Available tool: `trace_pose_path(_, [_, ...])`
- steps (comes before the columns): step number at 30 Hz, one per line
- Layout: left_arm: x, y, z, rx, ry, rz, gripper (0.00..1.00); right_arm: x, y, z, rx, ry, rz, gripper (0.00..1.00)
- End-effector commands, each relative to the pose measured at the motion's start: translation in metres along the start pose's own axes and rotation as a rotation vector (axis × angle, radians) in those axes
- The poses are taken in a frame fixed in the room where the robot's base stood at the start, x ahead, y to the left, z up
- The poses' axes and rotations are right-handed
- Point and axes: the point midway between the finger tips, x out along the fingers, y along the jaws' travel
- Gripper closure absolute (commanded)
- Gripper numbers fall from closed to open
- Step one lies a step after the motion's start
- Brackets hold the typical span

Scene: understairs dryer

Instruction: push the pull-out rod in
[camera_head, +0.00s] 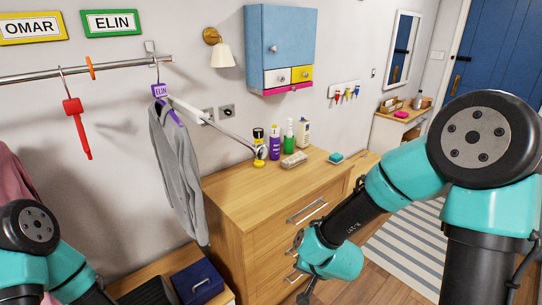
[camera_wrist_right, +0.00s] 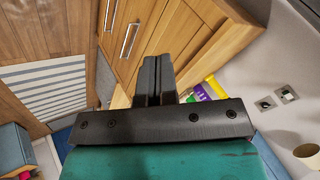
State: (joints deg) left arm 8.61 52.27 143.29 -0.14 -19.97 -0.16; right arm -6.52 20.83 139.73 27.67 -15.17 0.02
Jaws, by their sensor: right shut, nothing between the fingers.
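The pull-out rod (camera_head: 232,135) is a thin chrome bar coming out of a white sleeve (camera_head: 188,108) near the wall. It slants down to the right over the dresser's left back part, and its round end (camera_head: 261,152) is by the bottles. A grey garment on a purple ELIN hanger (camera_head: 160,91) hangs by the sleeve's left end. My right gripper is shut and empty in the right wrist view (camera_wrist_right: 158,72), with the dresser behind it. In the head view the right arm reaches down in front of the dresser, apart from the rod. My left gripper is out of view.
The wooden dresser (camera_head: 240,195) carries several bottles (camera_head: 275,145), a brush (camera_head: 293,160) and a teal sponge (camera_head: 336,157). A blue cabinet (camera_head: 280,45) hangs above. A wall rail (camera_head: 100,71) holds a red hanger (camera_head: 76,120). A dark blue box (camera_head: 197,282) sits low in front.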

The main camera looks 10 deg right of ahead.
Motion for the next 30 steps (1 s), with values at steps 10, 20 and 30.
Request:
trace_pose_path(10, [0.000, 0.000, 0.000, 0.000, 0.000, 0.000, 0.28, -0.096, -0.071, -0.035, 0.162, 0.171, -0.180, 1.00])
trace_pose_path(20, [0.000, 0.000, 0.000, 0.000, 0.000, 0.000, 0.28, -0.198, -0.123, -0.043, 0.330, 0.261, -0.408, 1.00])
trace_pose_path(30, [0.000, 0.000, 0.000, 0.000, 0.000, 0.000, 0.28, -0.311, -0.156, -0.032, 0.504, 0.277, -0.692, 1.00])
